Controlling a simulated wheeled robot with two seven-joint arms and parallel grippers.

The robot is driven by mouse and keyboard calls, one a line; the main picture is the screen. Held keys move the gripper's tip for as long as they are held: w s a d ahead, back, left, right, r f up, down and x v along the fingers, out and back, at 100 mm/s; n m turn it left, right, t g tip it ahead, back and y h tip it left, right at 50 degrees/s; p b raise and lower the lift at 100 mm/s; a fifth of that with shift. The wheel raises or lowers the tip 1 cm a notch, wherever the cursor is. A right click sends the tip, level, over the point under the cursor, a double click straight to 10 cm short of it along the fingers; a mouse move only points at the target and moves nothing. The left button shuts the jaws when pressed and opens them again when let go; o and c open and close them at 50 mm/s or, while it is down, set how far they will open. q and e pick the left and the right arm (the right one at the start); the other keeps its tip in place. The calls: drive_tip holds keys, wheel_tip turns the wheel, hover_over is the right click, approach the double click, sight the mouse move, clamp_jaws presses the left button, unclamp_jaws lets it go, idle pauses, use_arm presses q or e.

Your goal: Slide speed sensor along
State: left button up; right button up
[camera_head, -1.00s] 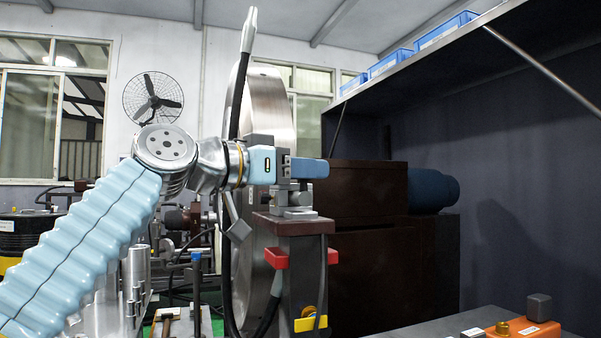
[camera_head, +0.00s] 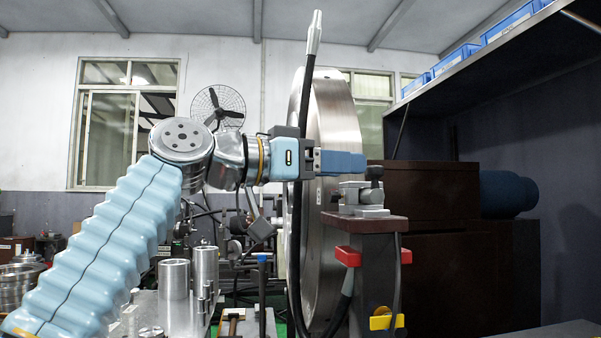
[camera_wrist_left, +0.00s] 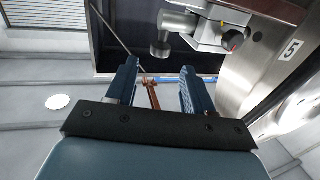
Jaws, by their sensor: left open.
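The speed sensor, as far as I can tell, is the small grey metal unit with a dark knob (camera_head: 362,194) on top of a dark stand (camera_head: 372,226), close to the large steel disc (camera_head: 337,130). In the left wrist view the grey unit (camera_wrist_left: 207,32) shows at the top, beyond the fingers and right of centre. My left gripper (camera_head: 352,161) is at about the height of the knob, just left of it in the head view. In the left wrist view the gripper (camera_wrist_left: 160,88) has its fingers apart with nothing held between them. My right gripper is not in view.
Red blocks (camera_head: 348,257) and a yellow block (camera_head: 381,320) are on the stand. Brown cabinets (camera_head: 440,205) stand to the right. Metal cylinders (camera_head: 174,290) stand at lower left.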

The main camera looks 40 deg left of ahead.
use_arm(q)
drive_tip(key=v, duration=0.7)
idle(0.4)
